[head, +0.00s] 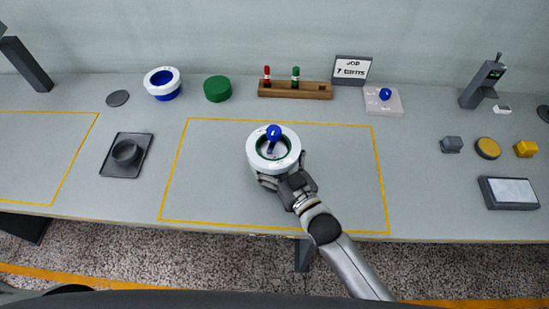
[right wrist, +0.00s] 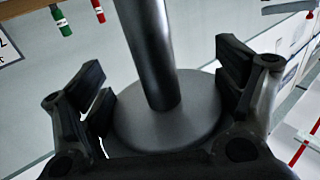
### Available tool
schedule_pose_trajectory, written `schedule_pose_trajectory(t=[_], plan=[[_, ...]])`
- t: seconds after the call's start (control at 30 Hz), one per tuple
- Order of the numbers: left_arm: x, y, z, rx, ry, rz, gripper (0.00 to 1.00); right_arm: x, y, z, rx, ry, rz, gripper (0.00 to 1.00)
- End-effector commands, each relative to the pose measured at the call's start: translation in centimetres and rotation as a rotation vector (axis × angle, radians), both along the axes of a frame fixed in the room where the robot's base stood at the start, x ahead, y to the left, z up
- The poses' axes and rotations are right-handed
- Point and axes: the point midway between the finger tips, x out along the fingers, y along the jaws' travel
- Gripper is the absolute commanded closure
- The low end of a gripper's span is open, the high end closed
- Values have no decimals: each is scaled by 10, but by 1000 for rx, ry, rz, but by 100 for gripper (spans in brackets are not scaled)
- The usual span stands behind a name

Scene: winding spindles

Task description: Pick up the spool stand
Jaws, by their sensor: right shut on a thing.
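The spool stand is an upright post with a blue knob (head: 274,132) on top, inside a white round rim (head: 287,162) with dark green inside it. It is over the middle of the table. In the right wrist view a grey metal post (right wrist: 152,55) rises from a round base (right wrist: 190,118). My right gripper (head: 270,178) reaches it from the front, and its fingers (right wrist: 165,105) lie on both sides of the round base, shut on it. I cannot tell whether the stand touches the table. My left gripper is not in view.
A yellow outline (head: 280,121) surrounds the middle area, otherwise clear. Behind stand a white-and-blue ring (head: 162,84), a green disc (head: 217,88), a wooden rack (head: 295,90), a sign (head: 352,69) and a plate with a blue knob (head: 397,106). A dark tray (head: 122,170) lies left.

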Motion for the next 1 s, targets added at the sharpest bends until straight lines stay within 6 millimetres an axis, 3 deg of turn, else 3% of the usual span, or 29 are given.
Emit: schedule_pose_trajectory(t=[0.2,0.37,0.6,0.8,1.0], plan=[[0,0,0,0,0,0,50,0,0,28,6,-9,0,53],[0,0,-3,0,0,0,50,-18,-1,48,6,-7,1,53],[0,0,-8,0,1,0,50,-52,-3,89,7,-7,0,53],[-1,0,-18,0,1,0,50,-95,-5,104,7,-3,0,53],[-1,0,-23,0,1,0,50,-124,-7,118,5,-3,-1,53]])
